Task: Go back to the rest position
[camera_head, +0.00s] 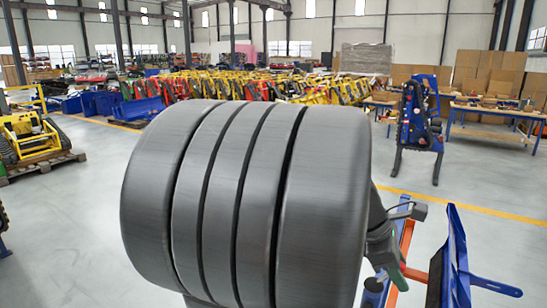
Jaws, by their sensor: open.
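A large dark grey grooved cylinder (245,200), which I take to be a link of my own arm close to the camera, fills the middle of the view. Behind its right edge, a small grey end part shows, which looks like my gripper (388,262). It is in front of or over an orange and blue frame; I cannot tell whether it touches. It looks open with nothing seen in it, though its fingers are small and partly hidden. Most of the arm's far part is hidden behind the cylinder.
A blue plate (455,262) stands upright at the lower right beside the orange frame (405,240). A blue and black machine (418,125) stands behind. A yellow tracked carrier (30,135) sits on a pallet at left. Rows of carriers fill the back. Grey floor between is clear.

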